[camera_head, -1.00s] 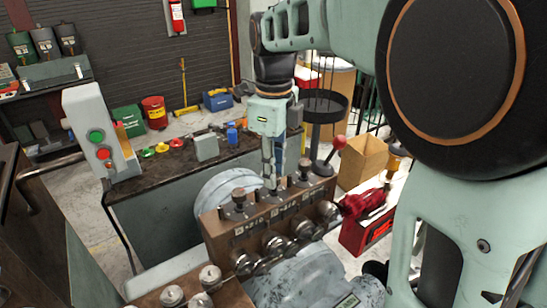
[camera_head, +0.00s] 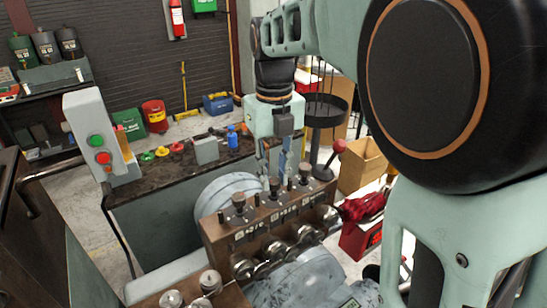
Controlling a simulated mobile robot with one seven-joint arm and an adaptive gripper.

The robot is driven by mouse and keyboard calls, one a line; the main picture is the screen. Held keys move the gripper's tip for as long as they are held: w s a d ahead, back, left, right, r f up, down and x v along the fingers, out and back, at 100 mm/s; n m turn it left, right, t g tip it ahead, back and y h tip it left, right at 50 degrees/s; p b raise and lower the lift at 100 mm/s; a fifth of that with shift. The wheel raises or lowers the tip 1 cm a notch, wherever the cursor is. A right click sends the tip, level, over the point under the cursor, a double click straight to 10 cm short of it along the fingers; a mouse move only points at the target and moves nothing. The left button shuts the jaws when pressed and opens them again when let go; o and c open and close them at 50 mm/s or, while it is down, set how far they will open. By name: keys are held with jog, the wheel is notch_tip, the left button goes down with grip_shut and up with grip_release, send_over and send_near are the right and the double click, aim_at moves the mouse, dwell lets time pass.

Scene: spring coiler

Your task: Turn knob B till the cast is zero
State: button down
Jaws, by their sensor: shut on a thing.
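A brown block on the machine carries a row of metal knobs on top: a left knob (camera_head: 238,200), a middle knob (camera_head: 274,187) and a right knob (camera_head: 305,172). Small markings on the block's front are too small to read, so I cannot tell the letters. My gripper (camera_head: 275,175) points down at the middle knob and is shut on it. The fingers partly hide the knob's top. I see no readable cast value.
Rollers (camera_head: 275,246) line the block's front. A red-ball lever (camera_head: 339,147) stands to the right, near a cardboard box (camera_head: 361,165). A control box with green and red buttons (camera_head: 97,140) is at left. A dark bench (camera_head: 175,172) with small parts lies behind.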

aim_at(274, 179)
dwell(0.4)
jog(key=c, duration=1.7)
grip_release()
notch_tip(274, 179, up, 12)
jog(key=shift+r, duration=0.1)
